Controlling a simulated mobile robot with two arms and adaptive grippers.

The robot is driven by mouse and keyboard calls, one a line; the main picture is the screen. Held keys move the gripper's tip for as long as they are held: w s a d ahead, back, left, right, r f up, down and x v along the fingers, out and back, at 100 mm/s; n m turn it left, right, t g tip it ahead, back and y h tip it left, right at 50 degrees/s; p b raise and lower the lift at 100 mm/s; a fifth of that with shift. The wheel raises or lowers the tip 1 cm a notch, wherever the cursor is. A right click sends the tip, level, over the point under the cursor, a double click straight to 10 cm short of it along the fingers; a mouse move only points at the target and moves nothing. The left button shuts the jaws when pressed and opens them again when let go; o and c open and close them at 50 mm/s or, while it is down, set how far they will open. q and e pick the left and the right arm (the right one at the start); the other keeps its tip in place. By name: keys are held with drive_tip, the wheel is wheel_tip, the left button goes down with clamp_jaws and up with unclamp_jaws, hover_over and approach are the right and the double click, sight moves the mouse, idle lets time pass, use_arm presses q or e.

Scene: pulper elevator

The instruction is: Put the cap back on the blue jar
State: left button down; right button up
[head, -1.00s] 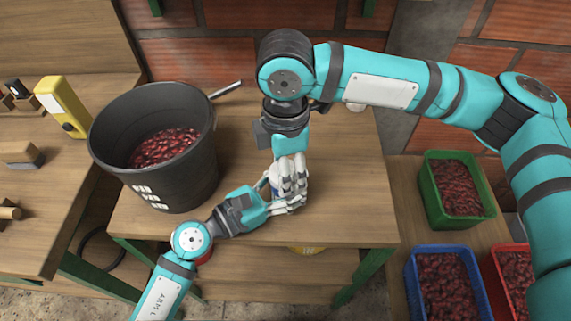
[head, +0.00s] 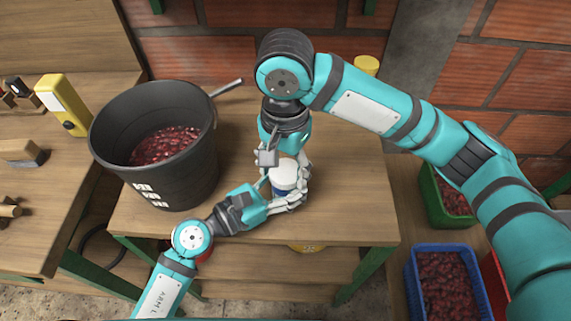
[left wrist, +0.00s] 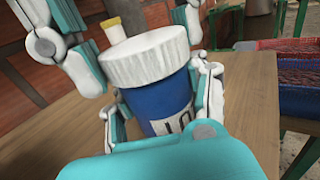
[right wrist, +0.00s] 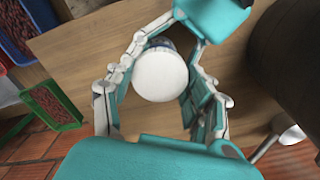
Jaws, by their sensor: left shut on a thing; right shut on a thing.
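The blue jar (left wrist: 160,100) stands on the wooden table, with a label partly visible in the left wrist view. The white ribbed cap (left wrist: 146,60) sits on top of the jar; I cannot tell how tightly. The cap also shows in the head view (head: 284,170) and from above in the right wrist view (right wrist: 160,75). My left gripper (left wrist: 158,112) is shut around the jar's body, coming from the front left. My right gripper (right wrist: 158,85) comes from above, its fingers on both sides of the cap and shut on it. The fingers hide parts of the jar.
A black bucket (head: 108,140) of red cherries stands left of the jar, its handle reaching behind. A yellow-topped container (head: 367,65) stands at the back. Crates of cherries, one green (head: 432,200), one blue (head: 412,275), are on the right. The table's right part (head: 345,200) is clear.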

drive_tip(key=m, duration=0.9)
drive_tip(key=shift+w, duration=0.1)
drive_tip(key=o, duration=0.7)
drive_tip(key=shift+c, duration=0.2)
drive_tip(key=shift+r, duration=2.25)
drive_tip(key=shift+c, duration=0.2)
